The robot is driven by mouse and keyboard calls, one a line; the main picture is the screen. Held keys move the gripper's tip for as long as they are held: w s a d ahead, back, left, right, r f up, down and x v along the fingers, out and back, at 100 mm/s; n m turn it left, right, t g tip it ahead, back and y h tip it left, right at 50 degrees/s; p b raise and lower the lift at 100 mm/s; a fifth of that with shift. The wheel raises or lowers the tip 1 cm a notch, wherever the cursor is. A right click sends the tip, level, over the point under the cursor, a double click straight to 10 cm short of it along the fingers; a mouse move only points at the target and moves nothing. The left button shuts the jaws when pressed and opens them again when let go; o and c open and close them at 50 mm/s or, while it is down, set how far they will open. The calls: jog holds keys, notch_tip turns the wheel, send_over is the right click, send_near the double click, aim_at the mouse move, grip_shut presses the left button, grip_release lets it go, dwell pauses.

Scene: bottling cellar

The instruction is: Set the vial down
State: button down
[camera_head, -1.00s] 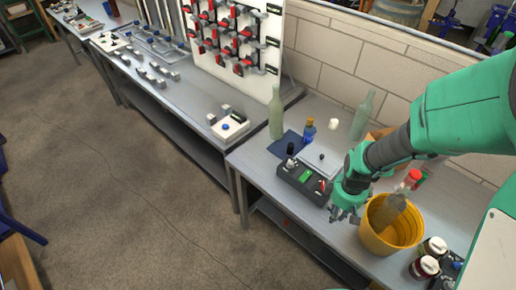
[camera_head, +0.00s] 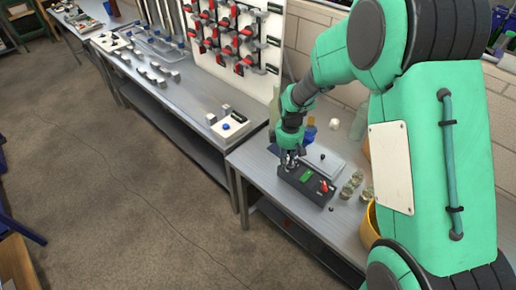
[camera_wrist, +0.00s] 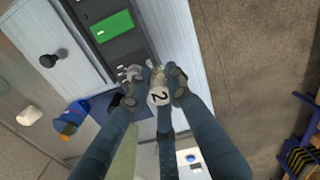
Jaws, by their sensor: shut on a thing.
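My gripper (camera_head: 289,160) is over the left end of a dark device with a green screen (camera_head: 306,176). In the wrist view, my gripper (camera_wrist: 153,88) is shut on a small vial (camera_wrist: 160,93) with a pale top marked "2". The device (camera_wrist: 127,45) is beside the fingertips there. The vial's lower part is hidden, so I cannot tell whether it touches the device. In the head view, the fingers mostly hide the vial.
Several small glass jars (camera_head: 351,186) stand right of the device. A blue bottle (camera_wrist: 70,118), a white cup-like thing (camera_wrist: 29,115) and a pale plate with a black knob (camera_wrist: 48,61) are close by. A yellow bucket (camera_head: 370,226) is partly behind my arm. The bench's front edge is near.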

jog(key=w+a+n, duration=0.1)
jog(key=w+a, duration=0.4)
jog(key=a, duration=0.2)
jog(key=shift+f, duration=2.9)
jog(key=shift+w, duration=0.1)
jog(key=w+a, duration=0.1)
jog(key=w, duration=0.4)
jog(key=w+a+f+b, duration=0.1)
jog(key=w, duration=0.4)
jog(key=w+a+b, duration=0.1)
jog(key=w, duration=0.4)
jog(key=shift+w+a+f, duration=0.15)
jog(key=shift+w+f, duration=0.1)
jog(key=shift+f+b, duration=0.35)
jog(key=shift+f, duration=1.4)
